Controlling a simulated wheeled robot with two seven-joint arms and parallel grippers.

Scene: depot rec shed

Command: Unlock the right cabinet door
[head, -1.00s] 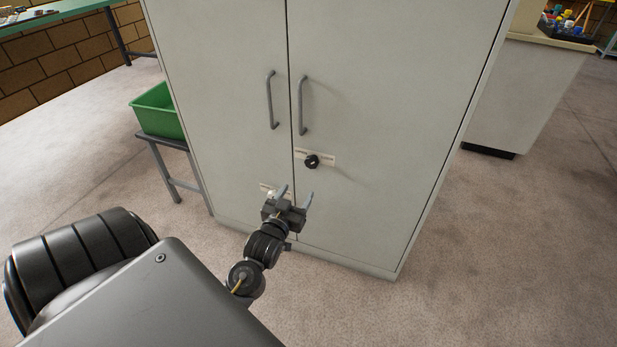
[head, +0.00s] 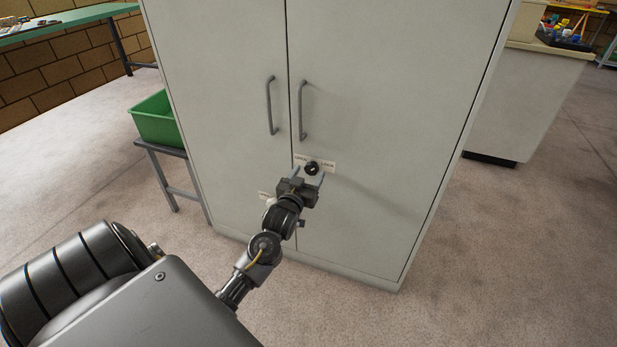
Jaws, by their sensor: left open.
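The grey cabinet (head: 370,100) stands upright with both doors shut. The right door (head: 390,130) has a grey bar handle (head: 303,112) and, below it, a black round lock knob (head: 312,168) on a white label plate (head: 328,166). The plate has lettering at each side of the knob. My left gripper (head: 311,176) is open just below and in front of the knob, with one finger on each side of it. I cannot tell whether the fingers touch it. My right gripper is not in view.
The left door's handle (head: 270,106) is close by. A second label (head: 264,196) on the left door is partly hidden by my arm. A green bin (head: 158,122) on a stand is at the left. A pale counter (head: 525,100) stands at the right. Carpet on the right is clear.

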